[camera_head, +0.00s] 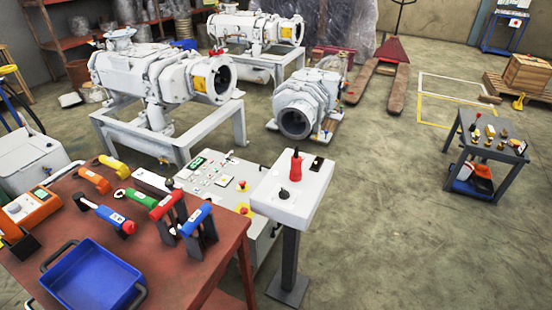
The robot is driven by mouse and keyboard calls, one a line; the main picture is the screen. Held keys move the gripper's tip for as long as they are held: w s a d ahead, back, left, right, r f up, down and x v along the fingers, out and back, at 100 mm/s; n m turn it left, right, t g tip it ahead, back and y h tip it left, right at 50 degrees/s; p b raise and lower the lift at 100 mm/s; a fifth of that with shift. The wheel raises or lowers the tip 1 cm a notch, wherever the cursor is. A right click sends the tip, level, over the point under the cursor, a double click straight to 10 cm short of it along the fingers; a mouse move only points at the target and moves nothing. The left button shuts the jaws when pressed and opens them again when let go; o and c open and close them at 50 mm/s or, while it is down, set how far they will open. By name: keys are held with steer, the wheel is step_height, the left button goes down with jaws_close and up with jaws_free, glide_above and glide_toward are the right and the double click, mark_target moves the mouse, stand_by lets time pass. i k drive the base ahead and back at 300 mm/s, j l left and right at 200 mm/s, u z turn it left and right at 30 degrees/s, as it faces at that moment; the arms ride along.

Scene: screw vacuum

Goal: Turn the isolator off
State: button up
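No part is clearly labelled as the isolator, so I cannot tell which control it is. A white box on a dark post (309,196) carries an upright red handle (296,164), a black knob (283,194) and a small dark plate (317,164). Beside it on the left, a pale control panel (205,184) has a green display (198,163) and several small buttons. Two red-and-yellow controls, an upper one (242,186) and a lower one (243,209), are on this panel. Their settings are too small to read. My gripper is not in view.
A red table (221,272) at lower left bears a blue tray (92,279) and several coloured-handled tools. White vacuum machines (150,72) stand behind the panel. A grey side table (492,152) is at right. The floor between is clear.

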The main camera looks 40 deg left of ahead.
mark_target(244, 210)
steer(key=i+u, duration=0.25)
steer(key=i, duration=0.3)
steer(key=i+u, duration=0.2)
steer(key=i, duration=0.35)
steer(key=i+l+u, duration=0.1)
steer(key=i+u, duration=0.15)
steer(key=i, duration=0.3)
steer(key=i+l+u, duration=0.2)
steer(key=i, duration=0.35)
steer(key=i+l+u, duration=0.25)
steer(key=i, duration=0.25)
steer(key=i+j+u, duration=0.2)
steer(key=u, duration=0.25)
steer(key=i+j+u, duration=0.1)
steer(key=i+u, duration=0.15)
steer(key=u, duration=0.15)
steer(key=i+u, duration=0.25)
steer(key=u, duration=0.2)
steer(key=i+u, duration=0.25)
steer(key=u, duration=0.15)
steer(key=i+l+u, duration=0.2)
steer(key=u, duration=0.25)
